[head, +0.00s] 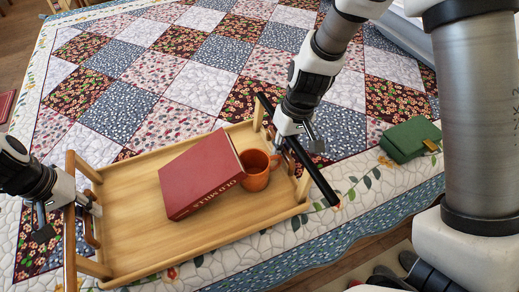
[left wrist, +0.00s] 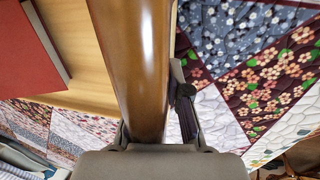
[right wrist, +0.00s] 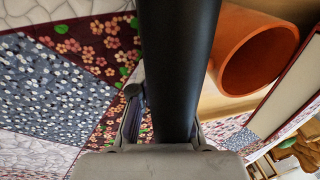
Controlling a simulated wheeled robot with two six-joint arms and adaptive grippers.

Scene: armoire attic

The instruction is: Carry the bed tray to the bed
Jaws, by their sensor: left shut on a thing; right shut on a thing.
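The wooden bed tray (head: 120,215) is over the near edge of the quilted bed (head: 185,85). I cannot tell whether its legs touch the quilt. A red book (head: 205,172) lies tilted on it, beside an orange mug (head: 258,171) that stands upright. My left gripper (head: 90,207) is shut on the tray's left end bar, brown wood in the left wrist view (left wrist: 130,60). My right gripper (head: 294,138) is shut on the black bar (head: 318,178) at the tray's right end; the bar fills the middle of the right wrist view (right wrist: 178,70).
A green box-like item with a clasp (head: 409,140) lies on the quilt near the bed's edge, right of the tray. The patchwork beyond the tray is clear. Wooden floor (head: 18,40) shows at the far left, and dark shoes (head: 385,275) at the bottom.

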